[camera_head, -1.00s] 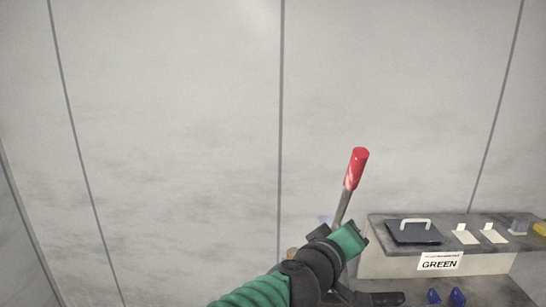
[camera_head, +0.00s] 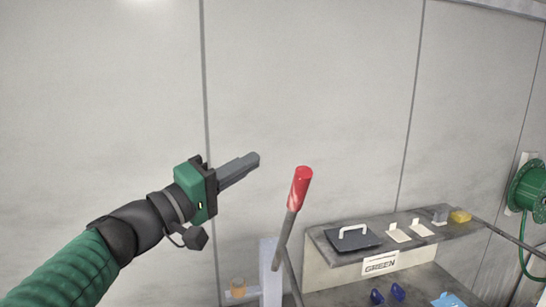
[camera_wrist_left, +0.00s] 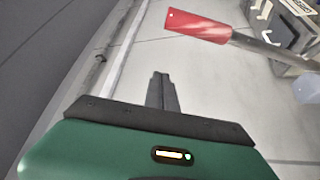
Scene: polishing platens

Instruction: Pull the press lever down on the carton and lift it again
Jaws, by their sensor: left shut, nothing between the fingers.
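The press lever (camera_head: 284,236) is a grey metal rod with a red grip (camera_head: 299,188) at its top. It stands raised, leaning slightly to the right. My left gripper (camera_head: 255,158) is up and to the left of the red grip, apart from it, with its fingers shut and empty. In the left wrist view the shut fingers (camera_wrist_left: 160,76) point ahead, and the red grip (camera_wrist_left: 197,25) lies beyond them to the upper right. The carton under the press is not clearly visible. My right gripper is not in view.
A grey shelf (camera_head: 320,240) with a "GREEN" label (camera_head: 380,264) stands on the right, holding a dark handled plate (camera_head: 345,239), white tags and a yellow block (camera_head: 460,216). Blue items (camera_head: 398,291) lie below it. A green hose reel (camera_head: 528,190) hangs at the far right. The wall area at left is clear.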

